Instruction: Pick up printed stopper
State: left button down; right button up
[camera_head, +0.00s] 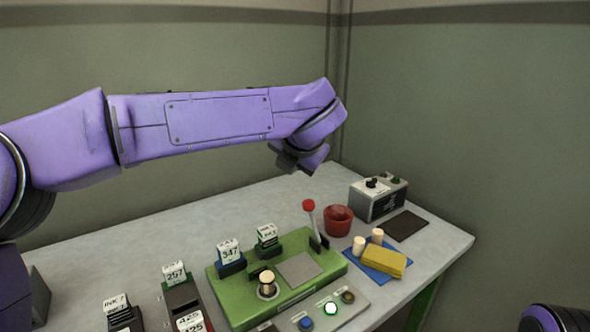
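A pale cork stopper (267,278) stands upright in a round metal holder on the green machine (232,299). Two more pale stoppers, a left one (359,246) and a right one (377,236), stand on a blue mat (362,264) to the right. I cannot make out any print on them at this size. My purple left arm reaches in from the left, high above the table, and bends down near the machine's far side. No fingers of my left gripper show. A small part of my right arm shows at the bottom right corner; its gripper is out of view.
A red-knobbed lever (309,206) rises at the machine's right end. A yellow sponge-like block (384,262) lies on the blue mat. Behind are a red cup (338,220), a control box (379,199) and a dark pad (406,226). Numbered blocks (229,252) stand left; buttons (331,308) are in front.

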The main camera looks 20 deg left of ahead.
aim_at(267, 278)
jog(key=k, duration=1.5)
